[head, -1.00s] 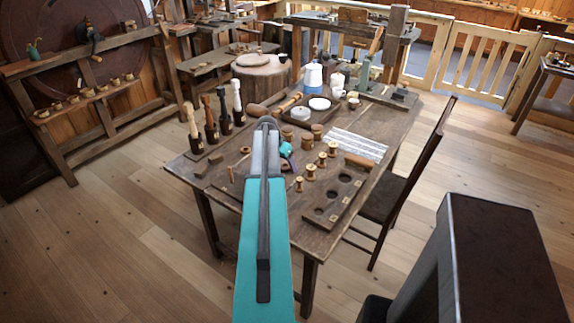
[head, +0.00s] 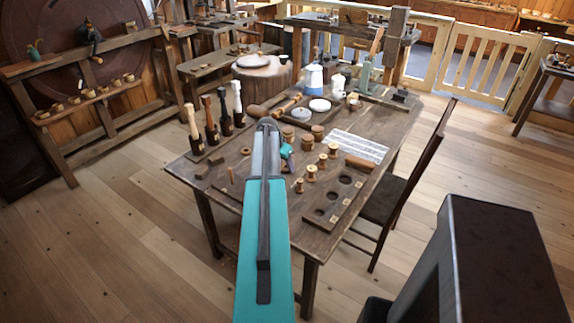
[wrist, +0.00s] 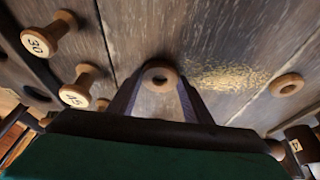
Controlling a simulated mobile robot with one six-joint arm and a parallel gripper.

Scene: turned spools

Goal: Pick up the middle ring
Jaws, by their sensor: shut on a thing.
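In the wrist view, a small light-brown wooden ring (wrist: 160,77) with a dark hole is between the tips of my gripper (wrist: 160,84). The two dark fingers converge on it, and my gripper is shut on it. Whether it touches the table beneath cannot be told. A second similar ring (wrist: 286,85) lies flat on the table at the right, apart from my gripper. In the head view, a ring (head: 246,151) lies left of my arm. My arm hides the held ring and the fingertips there.
Spools numbered 30 (wrist: 38,42) and 45 (wrist: 77,93) stand left of my gripper in the wrist view. Pale shavings (wrist: 228,77) lie between the rings. In the head view, a holed board (head: 338,203) lies at the right and dark-based upright tools (head: 211,122) stand at the left.

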